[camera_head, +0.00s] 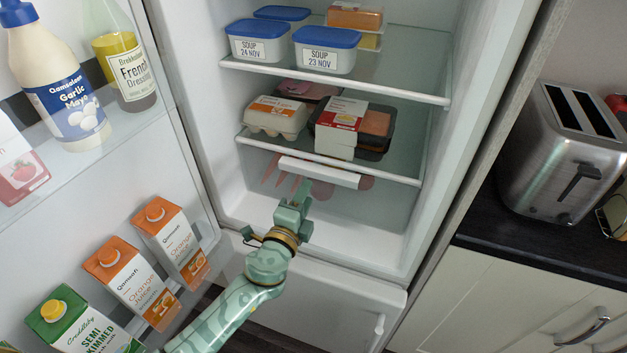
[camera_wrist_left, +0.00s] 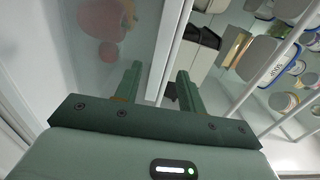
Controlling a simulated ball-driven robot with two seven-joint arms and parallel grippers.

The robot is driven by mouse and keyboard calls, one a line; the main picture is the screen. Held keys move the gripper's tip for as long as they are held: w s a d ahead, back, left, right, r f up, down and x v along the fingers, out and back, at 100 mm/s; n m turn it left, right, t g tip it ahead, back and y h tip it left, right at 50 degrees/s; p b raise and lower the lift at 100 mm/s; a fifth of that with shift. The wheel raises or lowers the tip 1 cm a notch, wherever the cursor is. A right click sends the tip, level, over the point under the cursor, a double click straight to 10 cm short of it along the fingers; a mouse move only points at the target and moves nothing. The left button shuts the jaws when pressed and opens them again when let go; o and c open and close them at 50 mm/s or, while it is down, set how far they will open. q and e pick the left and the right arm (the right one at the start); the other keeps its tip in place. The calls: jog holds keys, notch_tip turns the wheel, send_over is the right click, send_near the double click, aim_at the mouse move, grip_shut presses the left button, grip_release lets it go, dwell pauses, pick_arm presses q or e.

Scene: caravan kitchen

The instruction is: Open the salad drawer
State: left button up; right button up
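The salad drawer (camera_head: 385,205) is a clear-fronted bin at the bottom of the fridge, under the lower glass shelf. Its white handle strip (camera_head: 319,172) runs along the top front edge, and red and pink items show faintly through the clear front. My left gripper (camera_head: 300,192) is just in front of and below the left part of the handle. In the left wrist view the two fingers (camera_wrist_left: 158,72) are apart, and the white handle strip (camera_wrist_left: 172,45) runs across the gap between them, with space showing on both sides. My right gripper is in neither view.
The fridge door (camera_head: 185,150) stands open at left, its racks holding bottles and cartons (camera_head: 128,280). An egg box (camera_head: 275,116) and packaged food (camera_head: 352,128) sit on the shelf above the drawer. A toaster (camera_head: 560,150) stands on the right counter.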

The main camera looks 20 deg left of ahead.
aim_at(317, 176)
pick_arm(q)
jog(key=w, duration=0.5)
jog(key=shift+w+d+b, duration=0.15)
jog(key=shift+w+b, duration=0.15)
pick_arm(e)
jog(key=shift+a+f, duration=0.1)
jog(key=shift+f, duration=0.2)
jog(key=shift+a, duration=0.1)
